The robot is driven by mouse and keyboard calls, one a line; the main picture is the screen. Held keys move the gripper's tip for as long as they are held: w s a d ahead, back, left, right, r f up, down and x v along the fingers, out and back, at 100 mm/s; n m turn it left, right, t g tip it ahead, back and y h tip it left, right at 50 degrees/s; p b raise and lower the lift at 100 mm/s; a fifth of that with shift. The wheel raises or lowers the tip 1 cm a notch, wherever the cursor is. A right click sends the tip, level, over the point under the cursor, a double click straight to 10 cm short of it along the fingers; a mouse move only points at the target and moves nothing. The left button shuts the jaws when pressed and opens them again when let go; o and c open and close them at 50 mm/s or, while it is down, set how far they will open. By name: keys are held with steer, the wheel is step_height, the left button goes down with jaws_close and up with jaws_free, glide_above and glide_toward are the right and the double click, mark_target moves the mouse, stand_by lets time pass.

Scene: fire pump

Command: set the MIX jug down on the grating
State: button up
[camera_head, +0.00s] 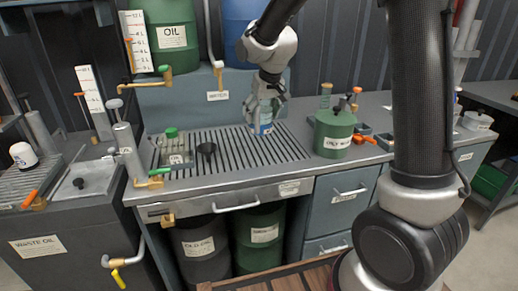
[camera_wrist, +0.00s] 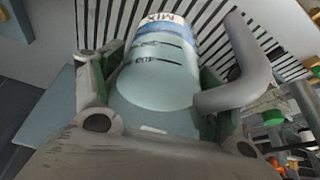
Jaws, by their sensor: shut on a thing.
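The MIX jug (camera_head: 263,124) is pale, with a blue band, and stands roughly upright over the right part of the slatted grating (camera_head: 228,152). I cannot tell whether its base touches the slats. My gripper (camera_head: 267,101) is above the grating and shut on the jug. In the wrist view the jug's pale body (camera_wrist: 158,80) sits between my two fingers, with the MIX label upside down at the far end and a grey handle on the right. The grating's slats (camera_wrist: 100,20) show behind it.
A clear container with a green cap (camera_head: 172,134) and a black funnel (camera_head: 207,149) stand on the grating's left part. A green can (camera_head: 334,132) stands to the right of the grating. A tap (camera_head: 218,68) hangs behind. The grating's middle is clear.

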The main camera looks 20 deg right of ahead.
mark_target(266, 119)
step_height(266, 119, down, 10)
steer(key=shift+r, duration=0.25)
steer(key=shift+s+f, duration=0.1)
steer(key=o, duration=1.6)
steer(key=v, duration=1.2)
steer(key=s+d+r+m, duration=0.1)
steer(key=s+d+r, duration=0.7)
steer(key=s, duration=0.4)
steer(key=shift+m+h, duration=0.4)
steer(key=shift+m, duration=0.2)
steer(key=s+d, duration=0.2)
steer(key=s, duration=0.3)
steer(key=s+d, duration=0.2)
steer(key=s, duration=0.4)
steer(key=s+d, duration=0.2)
steer(key=s, duration=0.4)
steer(key=shift+f, duration=0.3)
